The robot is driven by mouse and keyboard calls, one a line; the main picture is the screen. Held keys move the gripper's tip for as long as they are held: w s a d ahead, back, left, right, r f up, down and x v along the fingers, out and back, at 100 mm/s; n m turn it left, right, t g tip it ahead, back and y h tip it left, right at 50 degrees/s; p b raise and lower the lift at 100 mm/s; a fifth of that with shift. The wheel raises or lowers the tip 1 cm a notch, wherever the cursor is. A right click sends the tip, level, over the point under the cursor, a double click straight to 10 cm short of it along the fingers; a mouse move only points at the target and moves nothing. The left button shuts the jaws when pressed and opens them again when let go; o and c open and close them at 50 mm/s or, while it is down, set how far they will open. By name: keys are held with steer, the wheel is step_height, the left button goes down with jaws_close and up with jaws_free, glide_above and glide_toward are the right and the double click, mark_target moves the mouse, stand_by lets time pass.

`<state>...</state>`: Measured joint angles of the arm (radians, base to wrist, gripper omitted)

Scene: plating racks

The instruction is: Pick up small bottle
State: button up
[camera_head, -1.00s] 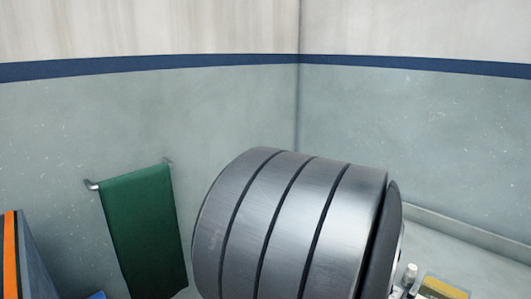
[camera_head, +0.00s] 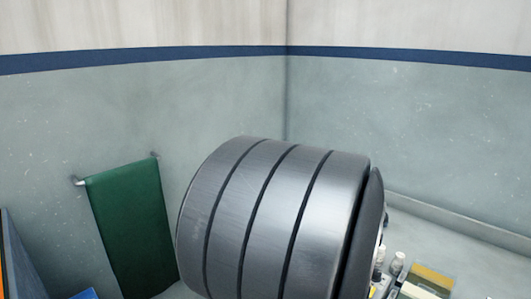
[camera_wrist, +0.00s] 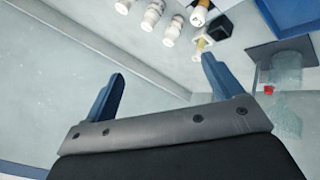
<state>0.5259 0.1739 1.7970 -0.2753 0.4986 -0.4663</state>
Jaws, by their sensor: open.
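My gripper (camera_wrist: 160,80) shows in the wrist view with its two blue fingers spread wide and nothing between them. Several small white bottles, among them one small bottle (camera_wrist: 152,15), stand beyond the fingertips along the top of the wrist view. I cannot tell which of them is the task's small bottle. In the head view a white-capped bottle (camera_head: 397,264) stands at the lower right, just right of my large dark arm link, which hides part of that group. The gripper is not visible in the head view.
A green cloth (camera_head: 130,225) hangs on a rail at the left. A yellow-topped box (camera_head: 430,280) stands beside the bottles. A blue-edged tray (camera_wrist: 290,15) and a clear vessel (camera_wrist: 287,75) are at the right of the wrist view. The surface left of the fingers is bare.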

mark_target(380, 253)
steer(key=c, duration=0.8)
steer(key=w+d+f+m+g+y, duration=0.15)
steer(key=w+d+m+g, duration=0.35)
steer(key=m, duration=0.8)
steer(key=shift+m+t, duration=0.3)
steer(key=shift+t, duration=0.3)
steer(key=x, duration=1.2)
steer(key=shift+w+d, duration=0.2)
steer(key=shift+d, duration=0.1)
steer(key=shift+w+x, duration=0.2)
steer(key=shift+x, duration=2.55)
